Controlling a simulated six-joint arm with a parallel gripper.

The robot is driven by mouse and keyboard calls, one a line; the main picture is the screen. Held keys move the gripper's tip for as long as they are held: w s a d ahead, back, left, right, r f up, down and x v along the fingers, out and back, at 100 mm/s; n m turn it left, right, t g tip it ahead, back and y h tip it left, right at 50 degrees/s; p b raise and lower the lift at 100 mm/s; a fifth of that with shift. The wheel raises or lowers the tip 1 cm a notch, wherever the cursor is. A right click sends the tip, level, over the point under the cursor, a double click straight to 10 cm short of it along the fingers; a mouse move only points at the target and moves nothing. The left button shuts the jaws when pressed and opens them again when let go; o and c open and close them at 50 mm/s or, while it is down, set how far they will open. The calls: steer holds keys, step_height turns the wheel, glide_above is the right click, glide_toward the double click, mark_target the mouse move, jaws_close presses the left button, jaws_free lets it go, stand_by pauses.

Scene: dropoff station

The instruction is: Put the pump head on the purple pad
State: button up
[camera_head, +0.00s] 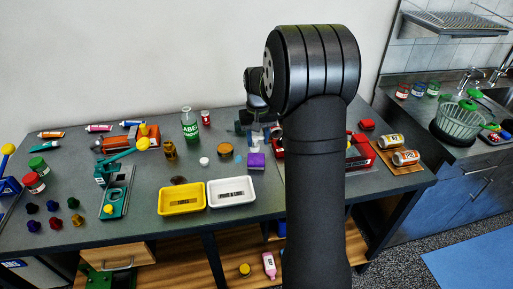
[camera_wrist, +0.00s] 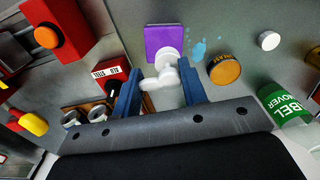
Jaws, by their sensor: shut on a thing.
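The pump head (camera_wrist: 158,80) is white with a round disc end and a nozzle to the side. It sits between the two blue fingers of my gripper (camera_wrist: 160,68), which is shut on it. The purple pad (camera_wrist: 161,36) lies just past the fingertips in the wrist view, and the disc end overlaps its near edge there. Whether they touch cannot be told. In the head view the purple pad (camera_head: 257,161) is on the bench behind the white tray, below my gripper. My arm hides part of the bench to the right of it.
A yellow tray (camera_head: 181,211) and a white tray (camera_head: 250,200) stand at the bench front. An amber round tub (camera_wrist: 224,69) and a blue splash-shaped patch (camera_wrist: 198,51) are beside the pad. A green-labelled bottle (camera_head: 189,125) stands farther back. A red box (camera_wrist: 109,74) is on the other side.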

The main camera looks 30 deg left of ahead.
mark_target(257, 144)
steer(key=shift+s+a+f, duration=0.1)
steer(key=shift+a+f, duration=0.15)
steer(key=shift+f, duration=1.85)
steer(key=shift+f, duration=0.15)
steer(key=o, duration=0.9)
steer(key=shift+o, duration=0.2)
step_height(257, 144, up, 12)
steer(key=shift+r, duration=0.15)
